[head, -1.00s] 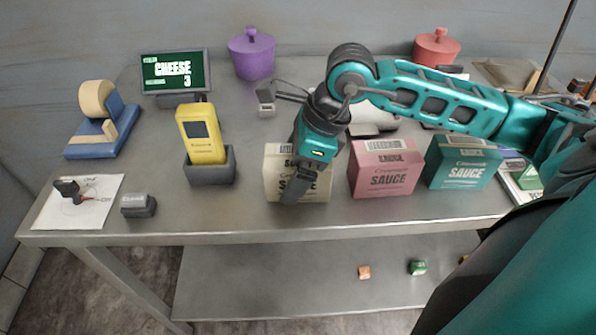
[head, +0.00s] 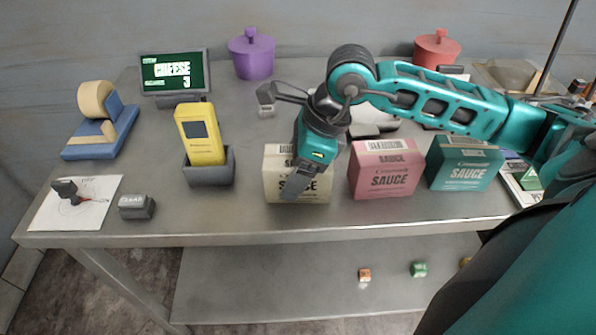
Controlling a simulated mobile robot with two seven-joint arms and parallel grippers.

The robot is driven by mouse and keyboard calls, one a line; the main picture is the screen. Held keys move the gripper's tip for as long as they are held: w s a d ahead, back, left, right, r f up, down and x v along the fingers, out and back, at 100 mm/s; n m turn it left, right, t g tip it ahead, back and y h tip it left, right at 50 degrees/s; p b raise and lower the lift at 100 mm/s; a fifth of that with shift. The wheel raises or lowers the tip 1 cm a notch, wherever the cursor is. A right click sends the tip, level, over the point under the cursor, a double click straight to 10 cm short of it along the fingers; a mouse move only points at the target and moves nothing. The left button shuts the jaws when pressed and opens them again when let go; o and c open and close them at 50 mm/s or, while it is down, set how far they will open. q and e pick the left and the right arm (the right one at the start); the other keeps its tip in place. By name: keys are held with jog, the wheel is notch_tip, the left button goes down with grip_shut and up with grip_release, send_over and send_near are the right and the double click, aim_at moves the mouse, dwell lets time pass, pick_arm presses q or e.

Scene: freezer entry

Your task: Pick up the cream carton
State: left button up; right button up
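The cream carton (head: 283,187) stands upright near the front edge of the steel table, beside the pink carton. My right gripper (head: 276,146) is open over it. One dark finger hangs in front of the carton's face and covers part of its label. The other finger reaches back and left, behind the carton's top. I cannot tell whether either finger touches the carton. My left gripper is not in view.
A pink sauce carton (head: 384,175) and a green sauce carton (head: 463,167) stand to the right. A yellow device (head: 201,136) sits in a grey holder (head: 209,173) to the left. A small grey block (head: 138,208) and a paper sheet (head: 98,210) lie at the front left.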

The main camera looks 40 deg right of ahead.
jog(key=c, duration=1)
jog(key=shift+c, duration=0.2)
jog(key=shift+r, duration=0.15)
